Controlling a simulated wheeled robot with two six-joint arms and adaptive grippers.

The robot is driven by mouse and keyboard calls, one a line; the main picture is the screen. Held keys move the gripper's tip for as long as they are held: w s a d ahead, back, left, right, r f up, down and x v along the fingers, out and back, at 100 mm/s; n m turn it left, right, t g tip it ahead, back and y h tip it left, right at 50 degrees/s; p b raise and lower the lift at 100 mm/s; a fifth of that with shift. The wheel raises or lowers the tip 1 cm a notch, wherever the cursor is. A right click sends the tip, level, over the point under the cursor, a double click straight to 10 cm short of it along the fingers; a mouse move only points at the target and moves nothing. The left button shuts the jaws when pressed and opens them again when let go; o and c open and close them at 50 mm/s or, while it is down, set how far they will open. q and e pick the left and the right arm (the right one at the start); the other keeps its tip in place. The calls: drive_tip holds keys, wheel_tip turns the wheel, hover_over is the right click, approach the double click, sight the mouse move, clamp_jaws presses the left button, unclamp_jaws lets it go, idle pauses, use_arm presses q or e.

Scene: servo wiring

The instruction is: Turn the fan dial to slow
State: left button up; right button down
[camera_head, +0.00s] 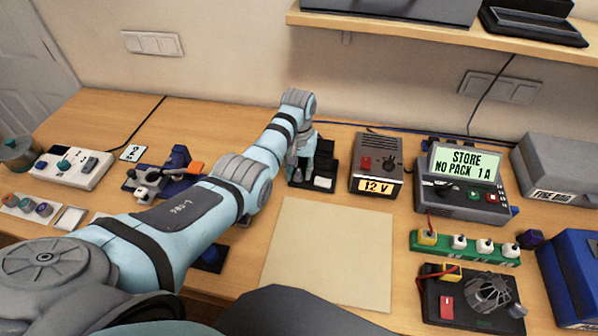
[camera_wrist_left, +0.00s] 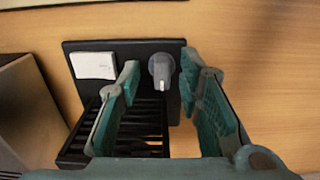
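A black box (camera_head: 299,181) with slats and a white square plate (camera_wrist_left: 93,65) stands on the table, under my left gripper (camera_head: 303,158). In the left wrist view, a round grey dial (camera_wrist_left: 161,68) with a raised grip sits on this box. My left gripper (camera_wrist_left: 160,64) is open, with one finger on each side of the dial and a visible gap to each. Whether the fingertips reach down to the dial's height is unclear. No speed marks are readable. Another small fan (camera_head: 488,291) on a black base at the lower right has its own grey knob (camera_head: 517,311). My right gripper is out of view.
A grey 12 V supply (camera_head: 376,162) stands close to the right of the black box. A display unit (camera_head: 463,180), green strip (camera_head: 464,248) and blue case (camera_head: 575,275) fill the right side. A bare tan mat (camera_head: 328,255) lies in front. A shelf (camera_head: 430,36) hangs above.

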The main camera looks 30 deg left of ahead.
use_arm(q)
drive_tip(key=shift+s+r, duration=0.2)
drive_tip(key=shift+s, duration=0.1)
drive_tip(key=shift+c, duration=0.9)
drive_tip(key=c, duration=0.6)
clamp_jaws()
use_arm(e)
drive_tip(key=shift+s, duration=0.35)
use_arm(q)
drive_tip(key=shift+r+n+p, duration=0.1)
drive_tip(key=shift+n+p, duration=0.25)
drive_tip(key=shift+n, duration=0.05)
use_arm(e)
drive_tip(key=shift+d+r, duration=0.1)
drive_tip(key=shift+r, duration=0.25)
use_arm(q)
drive_tip(key=shift+n+p, duration=0.55)
drive_tip(key=shift+n, duration=0.35)
drive_tip(key=n+p, duration=0.1)
drive_tip(key=n, duration=0.1)
drive_tip(key=shift+w+d+n, duration=0.1)
drive_tip(key=shift+n, duration=0.2)
drive_tip(key=n, duration=0.3)
drive_tip(key=shift+w+n, duration=0.1)
drive_tip(key=shift+n, duration=1.8)
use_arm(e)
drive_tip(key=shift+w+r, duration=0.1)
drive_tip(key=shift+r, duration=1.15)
